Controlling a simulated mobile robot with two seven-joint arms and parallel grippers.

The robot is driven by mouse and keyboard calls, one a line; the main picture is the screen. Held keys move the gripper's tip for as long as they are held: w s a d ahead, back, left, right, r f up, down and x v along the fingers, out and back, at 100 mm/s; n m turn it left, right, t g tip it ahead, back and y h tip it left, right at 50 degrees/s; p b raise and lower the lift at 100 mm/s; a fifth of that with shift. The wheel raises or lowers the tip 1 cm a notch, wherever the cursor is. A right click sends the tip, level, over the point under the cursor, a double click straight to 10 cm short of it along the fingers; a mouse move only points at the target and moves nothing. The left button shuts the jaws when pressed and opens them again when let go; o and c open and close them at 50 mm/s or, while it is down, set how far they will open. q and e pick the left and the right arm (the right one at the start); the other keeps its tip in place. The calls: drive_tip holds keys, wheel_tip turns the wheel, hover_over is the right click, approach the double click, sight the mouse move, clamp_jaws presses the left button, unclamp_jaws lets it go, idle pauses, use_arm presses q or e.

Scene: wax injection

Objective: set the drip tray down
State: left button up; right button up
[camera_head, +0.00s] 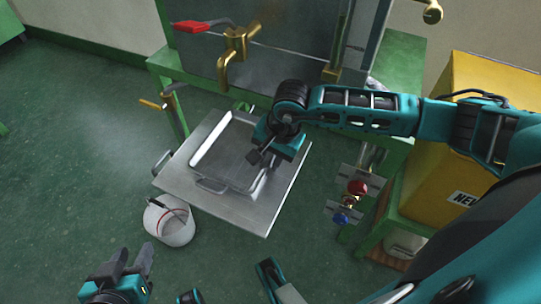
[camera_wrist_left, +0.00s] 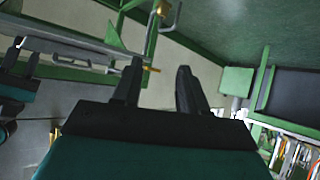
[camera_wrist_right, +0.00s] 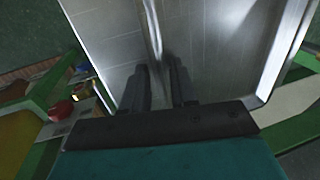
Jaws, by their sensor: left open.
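The drip tray (camera_head: 226,155) is a shallow grey metal tray with a raised rim and a handle at its front. It appears level, on or just above a larger metal plate (camera_head: 245,211); any small gap underneath cannot be told. My right gripper (camera_head: 258,157) is at the tray's right rim and hides part of it. In the right wrist view the gripper (camera_wrist_right: 158,88) has its fingers close together, one on each side of the tray's rim (camera_wrist_right: 152,30). My left gripper (camera_head: 137,262) is open and empty at the lower left, apart from the tray; its spread fingers show in the left wrist view (camera_wrist_left: 157,88).
A white bucket (camera_head: 169,222) stands on the floor by the plate's front left corner. A green-framed machine with brass valves (camera_head: 235,47) and a red lever (camera_head: 203,25) rises behind. Red and blue knobs (camera_head: 349,200) and a yellow box (camera_head: 470,85) are at right. The left floor is clear.

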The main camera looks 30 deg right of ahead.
use_arm(q)
drive_tip(key=shift+r, duration=0.15)
use_arm(e)
drive_tip(key=shift+r, duration=0.1)
drive_tip(key=shift+r, duration=0.3)
use_arm(q)
drive_tip(key=a+r+p, duration=0.1)
drive_tip(key=p, duration=0.2)
drive_tip(key=shift+s+r+p, duration=0.15)
drive_tip(key=shift+r+p, duration=0.05)
drive_tip(key=shift+p, duration=0.1)
use_arm(e)
wheel_tip(320, 180, up, 11)
drive_tip(key=s+d, duration=0.1)
drive_tip(key=s, duration=0.1)
drive_tip(key=shift+d+r, duration=0.15)
drive_tip(key=shift+d, duration=0.15)
use_arm(q)
drive_tip(key=shift+s, duration=0.1)
